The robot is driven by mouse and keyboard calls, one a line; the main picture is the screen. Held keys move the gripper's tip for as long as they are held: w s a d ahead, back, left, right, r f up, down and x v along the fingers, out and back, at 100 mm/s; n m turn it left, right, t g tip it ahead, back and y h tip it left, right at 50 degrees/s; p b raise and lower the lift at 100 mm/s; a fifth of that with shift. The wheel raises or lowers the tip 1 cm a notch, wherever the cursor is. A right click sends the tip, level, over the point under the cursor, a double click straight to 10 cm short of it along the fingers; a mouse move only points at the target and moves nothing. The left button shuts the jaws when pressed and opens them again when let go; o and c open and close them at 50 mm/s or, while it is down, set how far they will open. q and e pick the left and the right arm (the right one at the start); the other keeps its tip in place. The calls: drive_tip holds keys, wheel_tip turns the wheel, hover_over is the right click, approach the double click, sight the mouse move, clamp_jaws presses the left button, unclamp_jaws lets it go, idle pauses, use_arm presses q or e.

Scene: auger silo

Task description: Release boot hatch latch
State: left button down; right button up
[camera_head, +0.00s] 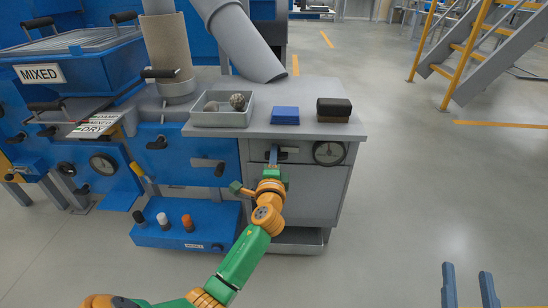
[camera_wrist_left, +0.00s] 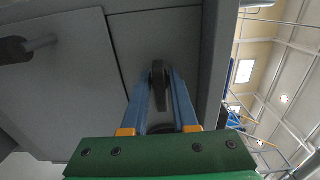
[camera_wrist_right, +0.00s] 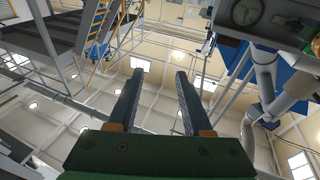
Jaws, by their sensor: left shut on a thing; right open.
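The latch is a small dark lever (camera_wrist_left: 158,76) on a grey front panel (camera_wrist_left: 125,40), in the left wrist view. I take this panel to be the boot hatch; it is the upper front of the grey cabinet under the worktop. My left gripper (camera_head: 274,152) reaches up to it, and its two blue fingers (camera_wrist_left: 161,80) are closed around the lever. In the head view the fingers partly hide the lever. My right gripper (camera_head: 468,268) is open and empty over the floor at the lower right; its spread fingers (camera_wrist_right: 154,80) also show in the right wrist view.
A blue rack (camera_head: 180,238) with several knobs lies left. Floor on the right is clear.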

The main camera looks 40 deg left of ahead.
use_arm(q)
drive_tip(key=shift+f, duration=0.1)
use_arm(e)
drive_tip(key=shift+r, duration=0.25)
use_arm(q)
drive_tip(key=c, duration=0.9)
unclamp_jaws()
drive_tip(key=p+v, duration=0.2)
drive_tip(key=v, duration=0.5)
drive_tip(key=shift+s, duration=0.1)
use_arm(e)
wheel_tip(320, 180, down, 12)
drive_tip(key=s+d+g+h, duration=0.2)
drive_tip(key=g, duration=0.4)
drive_tip(key=shift+s+f+m+g, duration=0.15)
drive_tip(key=shift+f+m+g, duration=0.1)
drive_tip(key=shift+m+g, duration=0.15)
